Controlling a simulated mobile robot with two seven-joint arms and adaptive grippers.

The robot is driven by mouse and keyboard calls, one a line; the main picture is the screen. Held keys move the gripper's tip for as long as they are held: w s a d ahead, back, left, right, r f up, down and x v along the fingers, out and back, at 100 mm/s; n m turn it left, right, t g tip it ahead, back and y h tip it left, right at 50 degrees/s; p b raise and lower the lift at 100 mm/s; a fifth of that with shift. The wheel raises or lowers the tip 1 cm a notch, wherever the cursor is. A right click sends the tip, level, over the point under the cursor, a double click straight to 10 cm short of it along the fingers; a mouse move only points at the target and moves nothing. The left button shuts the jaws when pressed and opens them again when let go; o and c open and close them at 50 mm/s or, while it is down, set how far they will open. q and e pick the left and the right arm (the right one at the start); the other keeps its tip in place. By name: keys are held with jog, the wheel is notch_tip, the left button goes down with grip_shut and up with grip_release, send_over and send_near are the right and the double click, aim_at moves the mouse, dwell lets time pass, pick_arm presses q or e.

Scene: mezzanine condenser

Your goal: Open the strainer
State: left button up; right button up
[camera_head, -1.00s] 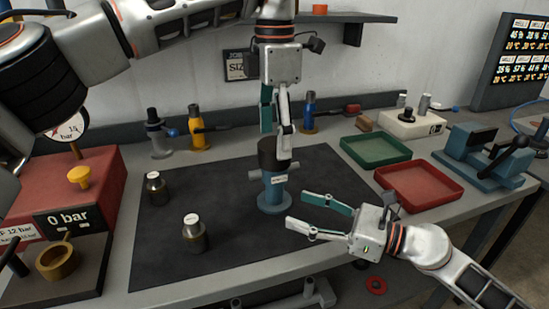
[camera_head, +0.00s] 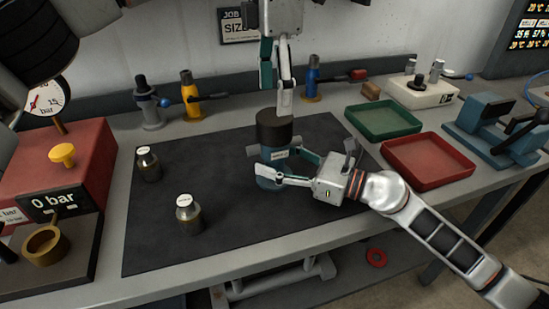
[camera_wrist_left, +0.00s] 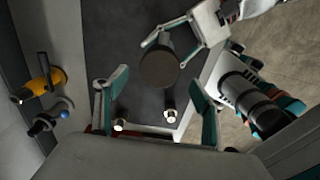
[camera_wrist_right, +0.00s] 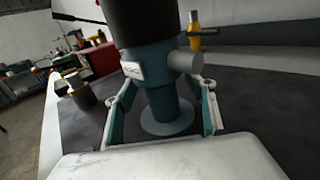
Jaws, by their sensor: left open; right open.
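The strainer (camera_head: 272,160) stands upright on the dark mat, with a blue body, a side stub, a label and a black cap (camera_head: 274,127) on top. My right gripper (camera_head: 285,166) is open with its fingers around the lower strainer body; in the right wrist view the fingers stand either side of the body (camera_wrist_right: 165,98). I cannot tell whether they touch it. My left gripper (camera_head: 276,95) is open and points down just above the black cap. In the left wrist view the cap (camera_wrist_left: 159,68) lies beyond the open fingers.
Two small labelled jars (camera_head: 188,214) stand on the mat (camera_head: 240,240) at left. A red gauge box (camera_head: 70,165) is further left. Green (camera_head: 383,122) and red (camera_head: 428,162) trays and a blue vise (camera_head: 497,130) are at right. Blue-grey and yellow fittings stand behind.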

jog(key=shift+w+a, duration=0.1)
jog(key=shift+a, duration=0.15)
grip_shut()
jog(key=shift+r, duration=0.1)
jog(key=shift+w, duration=0.1)
